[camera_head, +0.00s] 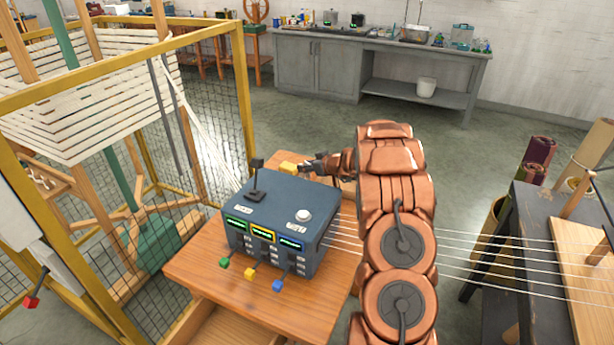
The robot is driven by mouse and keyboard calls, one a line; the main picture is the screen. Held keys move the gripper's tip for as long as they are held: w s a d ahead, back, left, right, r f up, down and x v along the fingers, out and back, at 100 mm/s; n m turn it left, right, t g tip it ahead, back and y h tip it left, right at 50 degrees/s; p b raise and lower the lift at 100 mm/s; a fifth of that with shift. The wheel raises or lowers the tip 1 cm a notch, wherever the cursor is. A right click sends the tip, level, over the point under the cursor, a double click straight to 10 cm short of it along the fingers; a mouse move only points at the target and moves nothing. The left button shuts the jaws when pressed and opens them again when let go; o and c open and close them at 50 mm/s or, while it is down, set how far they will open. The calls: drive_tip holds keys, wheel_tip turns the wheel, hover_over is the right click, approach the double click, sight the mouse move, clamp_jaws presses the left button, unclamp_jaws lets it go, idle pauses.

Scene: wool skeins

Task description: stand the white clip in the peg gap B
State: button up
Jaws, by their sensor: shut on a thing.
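My gripper (306,167) is behind the blue-grey control box, at the far edge of the small wooden table. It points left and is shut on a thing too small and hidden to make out. I cannot make out the white clip. Wooden pegs (576,193) stand on a board (580,280) at the right edge, partly out of frame. No letter B is readable, so I cannot tell which gap is B.
The control box (282,222) has a black lever, a white button and coloured levers in front. White strands (480,258) run right behind my arm to the board. A yellow-framed mesh cage (243,100) stands left. A grey bench (320,65) stands behind, with clear floor before it.

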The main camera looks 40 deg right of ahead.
sight(308, 176)
drive_tip(key=shift+f+p, duration=0.65)
drive_tip(key=shift+f, duration=1.3)
drive_tip(key=shift+f+b, duration=0.2)
drive_tip(key=shift+b, duration=0.25)
drive_tip(key=o, duration=0.9)
drive_tip(key=shift+o, duration=0.2)
drive_tip(key=shift+r, duration=0.1)
